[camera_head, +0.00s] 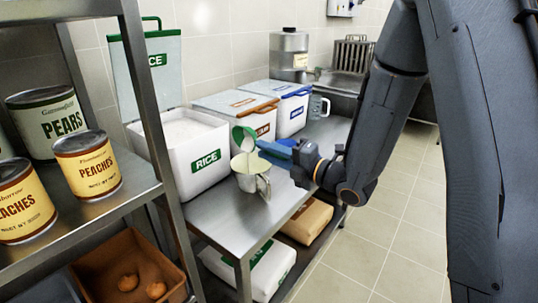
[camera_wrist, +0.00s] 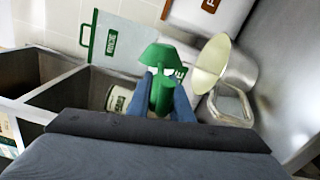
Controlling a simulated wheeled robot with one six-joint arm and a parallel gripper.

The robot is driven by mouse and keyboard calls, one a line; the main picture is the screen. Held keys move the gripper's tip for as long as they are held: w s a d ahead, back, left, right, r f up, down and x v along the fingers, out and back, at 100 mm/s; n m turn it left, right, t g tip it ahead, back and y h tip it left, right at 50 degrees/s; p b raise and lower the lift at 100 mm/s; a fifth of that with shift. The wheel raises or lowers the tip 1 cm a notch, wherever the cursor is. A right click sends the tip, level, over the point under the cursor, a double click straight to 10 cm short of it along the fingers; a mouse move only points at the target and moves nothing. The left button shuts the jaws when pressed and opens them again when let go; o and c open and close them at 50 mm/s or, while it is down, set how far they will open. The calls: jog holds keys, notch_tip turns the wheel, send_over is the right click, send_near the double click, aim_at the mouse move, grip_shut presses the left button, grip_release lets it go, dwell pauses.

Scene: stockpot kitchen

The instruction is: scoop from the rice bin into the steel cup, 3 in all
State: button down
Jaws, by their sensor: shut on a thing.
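The white rice bin (camera_head: 195,172), with a green RICE label, stands on the steel counter with its lid raised and white rice inside. The steel cup (camera_head: 252,184) stands in front of it, with a pale cream surface at its mouth; it also shows in the wrist view (camera_wrist: 240,72). My gripper (camera_head: 277,149) is shut on the handle of the green scoop (camera_head: 238,134), also seen in the wrist view (camera_wrist: 152,56). The scoop is tilted above the cup's mouth, with something white at its lip. I cannot tell how much rice it holds.
Two more bins, one brown-trimmed (camera_head: 236,110) and one blue-trimmed (camera_head: 291,109), stand behind, with a clear jug (camera_head: 318,106) beside them. A shelf with cans (camera_head: 88,165) is at the left. The counter's front (camera_head: 225,222) is bare.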

jog(key=shift+s+a+n+b, duration=0.1)
jog(key=shift+s+n+b, duration=0.05)
jog(key=shift+n+b, duration=0.3)
dwell(0.5)
jog(key=m, duration=0.1)
jog(key=w+d+m, duration=0.1)
jog(key=m, duration=0.1)
jog(key=shift+r, duration=0.2)
jog(key=w+d+r+m, duration=0.3)
jog(key=w+r+m, duration=0.1)
jog(key=m, duration=1.4)
jog(key=shift+w+d+r, duration=0.15)
jog(key=shift+r, duration=0.35)
